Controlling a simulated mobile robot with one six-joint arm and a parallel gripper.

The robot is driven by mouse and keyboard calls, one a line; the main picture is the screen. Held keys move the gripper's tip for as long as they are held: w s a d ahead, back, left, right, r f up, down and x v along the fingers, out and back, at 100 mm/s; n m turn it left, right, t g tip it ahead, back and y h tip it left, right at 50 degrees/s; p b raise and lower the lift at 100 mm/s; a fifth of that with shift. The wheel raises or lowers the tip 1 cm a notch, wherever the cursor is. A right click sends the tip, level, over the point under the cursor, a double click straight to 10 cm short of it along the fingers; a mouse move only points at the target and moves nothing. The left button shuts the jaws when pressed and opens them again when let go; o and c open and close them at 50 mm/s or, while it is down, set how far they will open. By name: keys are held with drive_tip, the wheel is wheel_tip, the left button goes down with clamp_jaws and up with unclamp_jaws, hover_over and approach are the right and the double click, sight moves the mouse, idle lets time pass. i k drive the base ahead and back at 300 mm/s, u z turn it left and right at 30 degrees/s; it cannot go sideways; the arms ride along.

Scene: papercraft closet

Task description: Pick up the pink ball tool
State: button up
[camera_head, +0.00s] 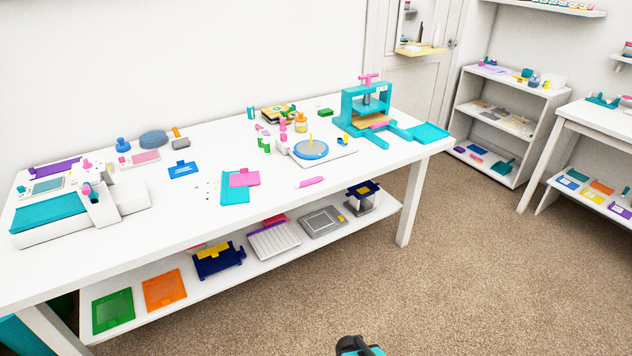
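A slim pink tool (310,182) lies flat on the white table (330,205) near its front edge, right of the teal and pink cards. It is too small to tell whether it has a ball tip. Other small pink pieces stand near the round blue turntable, including an upright one (283,132); I cannot tell which pink piece is the ball tool. A dark and teal part of my gripper (358,346) shows at the bottom edge, over the carpet, well apart from the table. Its fingers are not clearly visible, and nothing shows held.
A teal press (367,108) stands at the table's right end. A blue turntable (310,149) lies behind the slim pink tool. A teal and white machine (50,220) fills the left end. A lower shelf (200,283) holds trays and tools. The carpet (480,265) in front is clear.

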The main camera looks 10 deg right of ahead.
sight(307, 182)
drive_tip(key=u, duration=0.05)
drive_tip(key=i, duration=0.6)
drive_tip(key=u, duration=4.55)
drive_tip(key=i, duration=0.15)
drive_tip(key=z, duration=3.05)
drive_tip(key=k, duration=0.15)
drive_tip(key=u, duration=1.45)
